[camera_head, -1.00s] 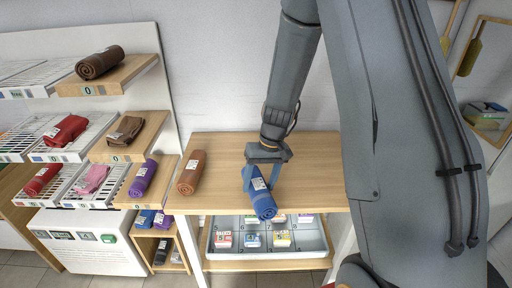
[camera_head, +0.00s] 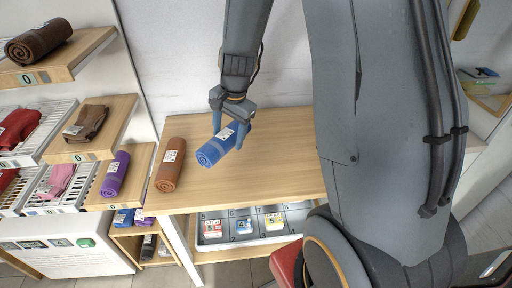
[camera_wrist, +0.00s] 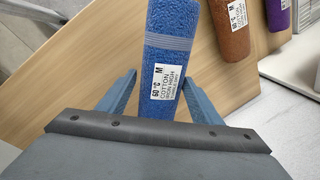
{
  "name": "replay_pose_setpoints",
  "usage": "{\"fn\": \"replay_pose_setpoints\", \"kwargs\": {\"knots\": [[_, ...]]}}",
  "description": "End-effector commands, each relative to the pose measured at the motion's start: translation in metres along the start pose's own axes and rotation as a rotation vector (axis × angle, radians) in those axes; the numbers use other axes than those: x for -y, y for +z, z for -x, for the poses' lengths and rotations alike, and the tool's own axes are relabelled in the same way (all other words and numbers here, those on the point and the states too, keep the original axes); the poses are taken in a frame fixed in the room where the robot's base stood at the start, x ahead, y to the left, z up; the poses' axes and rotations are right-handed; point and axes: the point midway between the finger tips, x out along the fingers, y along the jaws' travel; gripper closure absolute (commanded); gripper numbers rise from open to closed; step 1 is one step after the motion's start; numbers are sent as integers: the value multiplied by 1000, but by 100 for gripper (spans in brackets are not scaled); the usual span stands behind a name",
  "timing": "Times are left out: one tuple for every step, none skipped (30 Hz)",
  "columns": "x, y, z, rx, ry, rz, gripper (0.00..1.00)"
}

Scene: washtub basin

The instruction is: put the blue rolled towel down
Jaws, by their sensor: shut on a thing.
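The blue rolled towel (camera_head: 221,147) is at the wooden table (camera_head: 262,181), with a white label on it. My gripper (camera_head: 229,138) is shut on it, one finger on each side. In the wrist view the blue towel (camera_wrist: 171,55) lies lengthwise between the fingers of my gripper (camera_wrist: 164,100), and its label reads 60 °C M cotton. The towel is over the table top, and I cannot tell whether it touches the wood.
A brown rolled towel (camera_head: 171,164) lies on the table to the left. A purple roll (camera_head: 115,174) is on a shelf further left. A grey tray (camera_head: 199,240) with small boxes sits below the table. The table's right side is clear.

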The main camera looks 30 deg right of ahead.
Motion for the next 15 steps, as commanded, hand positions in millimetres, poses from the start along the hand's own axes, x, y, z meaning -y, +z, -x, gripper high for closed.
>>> {"fn": "replay_pose_setpoints", "kwargs": {"knots": [[2,0,2,-14,-2,-57,67],[4,0,4,-23,-3,-95,67],[5,-1,7,-34,-3,-145,67],[6,-1,8,-41,-3,-180,67],[6,-1,9,-47,-3,-213,67],[7,-1,12,-56,-3,-255,67],[8,-1,13,-62,-3,-283,67],[8,-1,14,-67,-2,-312,67],[9,-2,15,-74,-2,-343,67],[9,-2,16,-78,-2,-365,67],[9,-2,17,-82,-1,-383,67],[10,-2,18,-86,-1,-404,67],[10,-2,18,-89,-1,-418,67],[10,-2,19,-91,-1,-428,67],[10,-2,18,-93,0,-438,67]]}}
